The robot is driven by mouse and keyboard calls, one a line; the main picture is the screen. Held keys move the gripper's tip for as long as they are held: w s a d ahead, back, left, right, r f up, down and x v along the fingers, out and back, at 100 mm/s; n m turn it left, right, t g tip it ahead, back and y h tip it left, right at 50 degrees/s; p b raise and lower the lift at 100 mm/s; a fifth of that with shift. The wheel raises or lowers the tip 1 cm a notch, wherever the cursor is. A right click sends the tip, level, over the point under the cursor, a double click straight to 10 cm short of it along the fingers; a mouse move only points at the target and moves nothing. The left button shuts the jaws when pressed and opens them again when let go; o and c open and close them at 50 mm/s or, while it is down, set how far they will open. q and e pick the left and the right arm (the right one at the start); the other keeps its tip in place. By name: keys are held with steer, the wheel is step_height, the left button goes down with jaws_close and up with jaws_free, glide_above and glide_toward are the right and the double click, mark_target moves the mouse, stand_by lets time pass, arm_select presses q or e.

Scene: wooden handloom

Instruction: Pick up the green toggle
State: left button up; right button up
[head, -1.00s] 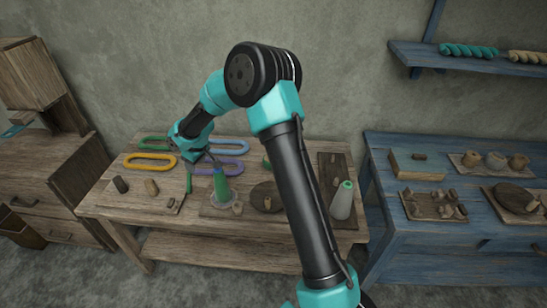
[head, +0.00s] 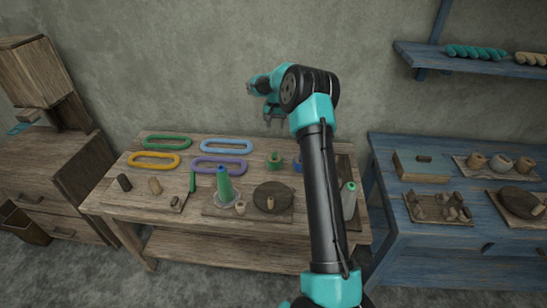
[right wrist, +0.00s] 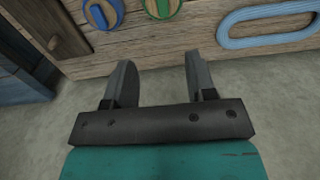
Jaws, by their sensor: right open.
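A small green round piece with a raised middle (head: 275,162) stands at the back of the wooden table; it also shows at the top edge of the right wrist view (right wrist: 161,7), partly cut off. A thin green stick (head: 192,181) stands on the left board. I cannot tell for certain which is the green toggle. My right gripper (head: 275,122) is open and empty, in the air above and behind the round green piece. Its two apart fingers (right wrist: 158,62) show nothing between them. My left gripper is not in view.
A blue round piece (right wrist: 103,13) sits beside the green one. Green, yellow, light blue (head: 227,146) and purple rings lie at the table's back left. A green cone (head: 224,186) and a dark disc (head: 272,196) stand in front. A blue table (head: 390,185) is on the right.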

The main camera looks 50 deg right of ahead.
glide_above(275, 155)
step_height(275, 155, down, 12)
steer(key=shift+d+f, duration=0.1)
stand_by(0.6)
steer(key=shift+f, duration=0.1)
steer(key=f, duration=0.4)
steer(key=shift+a+f, duration=0.2)
steer(key=shift+f, duration=0.4)
